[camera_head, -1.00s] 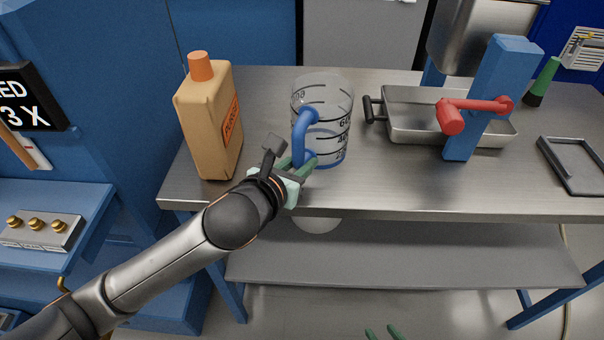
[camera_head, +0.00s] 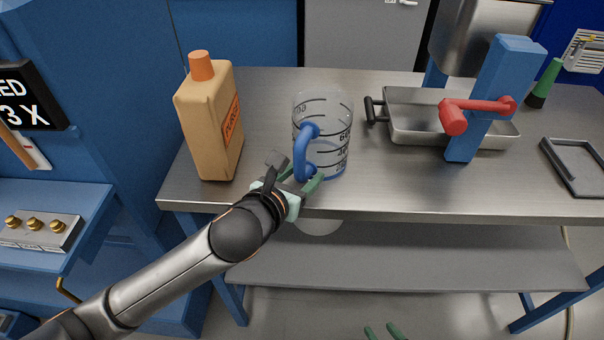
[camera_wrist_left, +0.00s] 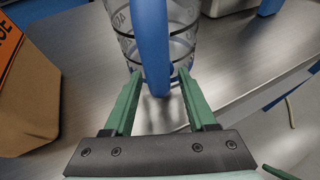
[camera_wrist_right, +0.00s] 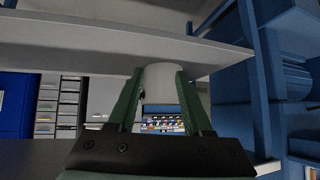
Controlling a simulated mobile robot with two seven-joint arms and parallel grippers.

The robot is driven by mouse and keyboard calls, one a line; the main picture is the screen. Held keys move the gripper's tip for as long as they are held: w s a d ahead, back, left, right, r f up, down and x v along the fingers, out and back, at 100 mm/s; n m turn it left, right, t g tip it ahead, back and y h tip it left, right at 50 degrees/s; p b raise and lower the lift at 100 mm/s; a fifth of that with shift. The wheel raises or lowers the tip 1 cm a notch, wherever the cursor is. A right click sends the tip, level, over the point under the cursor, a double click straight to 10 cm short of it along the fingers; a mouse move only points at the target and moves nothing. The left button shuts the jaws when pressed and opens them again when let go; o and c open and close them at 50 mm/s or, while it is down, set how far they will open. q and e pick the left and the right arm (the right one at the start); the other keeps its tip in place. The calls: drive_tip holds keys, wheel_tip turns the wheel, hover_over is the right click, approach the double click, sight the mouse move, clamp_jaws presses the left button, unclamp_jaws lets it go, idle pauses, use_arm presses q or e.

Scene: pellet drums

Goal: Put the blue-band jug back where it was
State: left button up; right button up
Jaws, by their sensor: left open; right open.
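The clear measuring jug with a blue handle and blue base band (camera_head: 325,132) stands upright on the steel table near its front edge. Its blue handle faces my left gripper. My left gripper (camera_head: 297,184) is open at the handle's lower end. In the left wrist view the handle (camera_wrist_left: 153,45) comes down between the green fingers (camera_wrist_left: 160,85), with a gap on both sides. My right gripper (camera_head: 384,332) shows only its fingertips at the bottom of the head view. In the right wrist view its fingers (camera_wrist_right: 157,85) are open below the table.
A tan bottle with an orange cap (camera_head: 208,122) stands left of the jug. A steel tray (camera_head: 405,127) and a blue post with a red handle (camera_head: 487,105) stand to the right. A dark frame (camera_head: 578,170) lies far right. A white cylinder (camera_wrist_right: 161,84) hangs under the table.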

use_arm(q)
drive_tip(key=shift+r, duration=0.1)
drive_tip(key=shift+s+r, duration=0.15)
drive_tip(key=shift+s, duration=0.05)
drive_tip(key=p+v, duration=0.2)
drive_tip(key=v, duration=0.9)
drive_tip(key=shift+s+a+p, duration=0.2)
drive_tip(key=shift+p, duration=0.15)
